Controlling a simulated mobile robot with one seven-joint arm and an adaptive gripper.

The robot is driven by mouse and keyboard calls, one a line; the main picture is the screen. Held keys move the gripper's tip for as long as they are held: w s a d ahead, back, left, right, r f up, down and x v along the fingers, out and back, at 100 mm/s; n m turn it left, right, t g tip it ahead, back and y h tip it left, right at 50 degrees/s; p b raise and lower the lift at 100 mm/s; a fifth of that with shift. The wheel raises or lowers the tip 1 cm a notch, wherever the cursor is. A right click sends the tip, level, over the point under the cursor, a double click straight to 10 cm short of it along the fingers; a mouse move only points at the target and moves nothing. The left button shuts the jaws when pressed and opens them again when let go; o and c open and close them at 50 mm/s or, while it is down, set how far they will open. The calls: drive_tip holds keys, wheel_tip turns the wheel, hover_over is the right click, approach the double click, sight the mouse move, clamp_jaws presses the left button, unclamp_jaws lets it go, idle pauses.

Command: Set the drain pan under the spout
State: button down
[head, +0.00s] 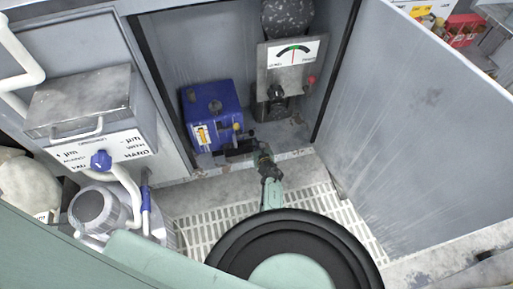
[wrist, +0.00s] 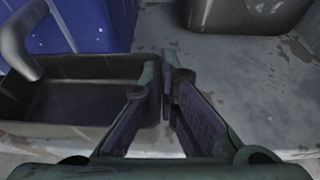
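The drain pan (head: 238,154) is a dark, open, rectangular pan on the cabinet floor, in front of the blue tank (head: 212,115). It fills the lower left of the wrist view (wrist: 75,103) and looks empty. The grey curved spout (wrist: 22,42) hangs from above over the pan's left part in the wrist view. My gripper (head: 265,157) is at the pan's right end. In the wrist view its fingers (wrist: 165,84) are nearly together, one on each side of the pan's right wall, and look shut on it. The exact contact is partly hidden by the fingers.
A grey gauge panel (head: 291,68) stands right of the tank. The open cabinet door (head: 420,130) closes off the right side. A raised sill (head: 300,153) and slatted floor grate (head: 205,225) lie in front. Wet-looking cabinet floor right of the pan is clear.

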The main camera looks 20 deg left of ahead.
drive_tip(key=shift+f, duration=0.75)
drive_tip(key=c, duration=2.3)
unclamp_jaws()
drive_tip(key=shift+f+b, duration=0.2)
drive_tip(key=shift+b, duration=0.15)
drive_tip(key=o, duration=0.5)
drive_tip(key=shift+r, duration=0.2)
